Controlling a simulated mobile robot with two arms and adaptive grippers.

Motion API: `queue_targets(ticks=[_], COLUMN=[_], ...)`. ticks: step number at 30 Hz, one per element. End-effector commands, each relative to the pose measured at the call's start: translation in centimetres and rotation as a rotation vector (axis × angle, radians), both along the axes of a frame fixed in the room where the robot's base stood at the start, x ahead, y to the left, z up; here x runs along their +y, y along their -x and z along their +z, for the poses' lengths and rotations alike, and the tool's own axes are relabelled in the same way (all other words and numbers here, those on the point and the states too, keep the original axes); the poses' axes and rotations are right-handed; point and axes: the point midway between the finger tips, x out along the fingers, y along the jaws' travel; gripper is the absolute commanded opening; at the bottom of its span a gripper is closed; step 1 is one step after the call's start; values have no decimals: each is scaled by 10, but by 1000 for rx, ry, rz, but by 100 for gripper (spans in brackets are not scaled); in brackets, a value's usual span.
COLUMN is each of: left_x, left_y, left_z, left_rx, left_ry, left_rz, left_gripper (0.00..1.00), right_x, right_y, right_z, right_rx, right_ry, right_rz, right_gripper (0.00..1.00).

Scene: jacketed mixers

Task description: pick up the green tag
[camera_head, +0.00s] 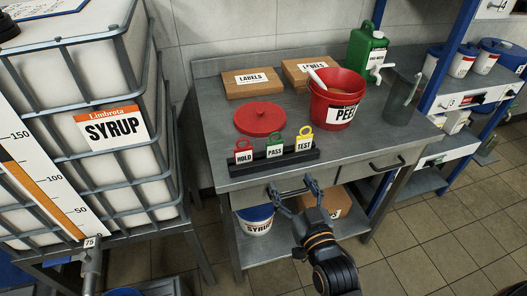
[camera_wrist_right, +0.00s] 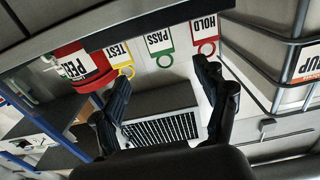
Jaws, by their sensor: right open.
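The green tag (camera_head: 275,147), marked PASS, stands upright in a black rack (camera_head: 300,161) near the front edge of the steel table. It is between a red HOLD tag (camera_head: 243,152) on its left and a yellow TEST tag (camera_head: 304,142) on its right. My right gripper (camera_head: 291,186) is open and empty in front of the table edge, apart from the tags. In the right wrist view the green tag (camera_wrist_right: 158,42) appears upside down, ahead of the space between my open fingers (camera_wrist_right: 161,74). My left gripper is not in view.
On the steel table (camera_head: 218,118) are a red lid (camera_head: 260,119), a red bucket (camera_head: 334,100), two LABELS boxes (camera_head: 252,83), a green jug (camera_head: 366,52) and a grey beaker (camera_head: 402,97). A SYRUP tank (camera_head: 112,127) stands left. A blue-framed shelf (camera_head: 448,52) stands right.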

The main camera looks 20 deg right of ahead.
Motion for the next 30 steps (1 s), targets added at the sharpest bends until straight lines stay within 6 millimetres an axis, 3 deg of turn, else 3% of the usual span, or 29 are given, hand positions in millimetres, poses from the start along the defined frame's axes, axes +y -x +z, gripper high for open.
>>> queue_targets(ticks=[10, 20, 30], left_x=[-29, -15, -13], left_y=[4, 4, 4], left_z=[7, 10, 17], left_rx=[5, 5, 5], left_ry=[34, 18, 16], left_rz=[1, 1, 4], left_gripper=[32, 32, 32], right_x=[2, 4, 8], right_y=[-61, -91, -134], right_z=[5, 3, 2], right_rx=[-7, -4, -4], right_ry=[0, -1, -1], right_rz=[-1, -1, -1], right_gripper=[74, 74, 74])
